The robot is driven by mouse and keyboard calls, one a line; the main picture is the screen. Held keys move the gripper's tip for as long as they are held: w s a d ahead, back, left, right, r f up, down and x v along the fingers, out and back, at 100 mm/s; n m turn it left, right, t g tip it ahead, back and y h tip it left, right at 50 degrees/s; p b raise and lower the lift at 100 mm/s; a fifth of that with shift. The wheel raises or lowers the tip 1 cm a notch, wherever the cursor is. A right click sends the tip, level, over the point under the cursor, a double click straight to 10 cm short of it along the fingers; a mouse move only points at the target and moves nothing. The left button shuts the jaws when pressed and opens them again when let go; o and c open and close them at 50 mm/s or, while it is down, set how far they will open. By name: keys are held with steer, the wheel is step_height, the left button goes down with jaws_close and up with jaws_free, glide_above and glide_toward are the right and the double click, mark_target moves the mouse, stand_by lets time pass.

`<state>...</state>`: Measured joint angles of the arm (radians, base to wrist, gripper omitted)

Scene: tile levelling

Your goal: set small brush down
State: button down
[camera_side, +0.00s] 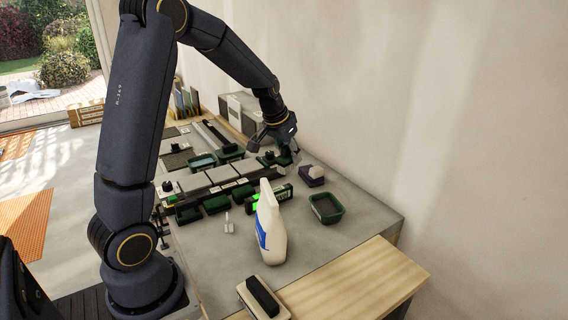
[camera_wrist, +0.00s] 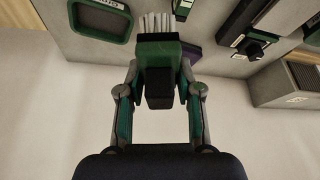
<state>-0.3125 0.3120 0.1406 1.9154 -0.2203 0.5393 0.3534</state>
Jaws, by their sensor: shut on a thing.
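The small brush (camera_wrist: 158,52) has a dark green and black body and pale bristles (camera_wrist: 157,22). In the wrist view it sits between the two fingers of my gripper (camera_wrist: 160,90), which are shut on its body. The bristles point to the top of that picture, toward the bench surface. In the side view my gripper (camera_side: 285,155) is low over the far right part of the grey bench, and the brush is hard to make out there. I cannot tell whether the bristles touch the bench.
A purple block with a white top (camera_side: 312,174) stands just right of my gripper. Tiles (camera_side: 193,182) and several green bins lie left. The wall is close on the right.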

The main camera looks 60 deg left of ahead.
steer(key=w+d+f+m+h, duration=0.1)
steer(key=w+d+m, duration=0.3)
steer(key=d, duration=0.7)
steer(key=shift+n, duration=0.6)
steer(key=w+f, duration=0.3)
steer(key=w, duration=0.1)
steer(key=w+a+f, duration=0.1)
steer(key=w+f, duration=0.1)
steer(key=w, duration=0.2)
steer(key=w+a+f, duration=0.1)
steer(key=w+f, duration=0.2)
steer(key=w, duration=0.2)
steer(key=shift+f, duration=0.35)
steer(key=shift+w+f, duration=0.35)
steer(key=shift+f, duration=0.05)
steer(key=shift+w+f, duration=0.2)
steer(key=shift+f, duration=1.55)
steer(key=c, duration=0.8)
jaws_free()
steer(key=shift+f, duration=0.15)
steer(key=shift+o, duration=0.2)
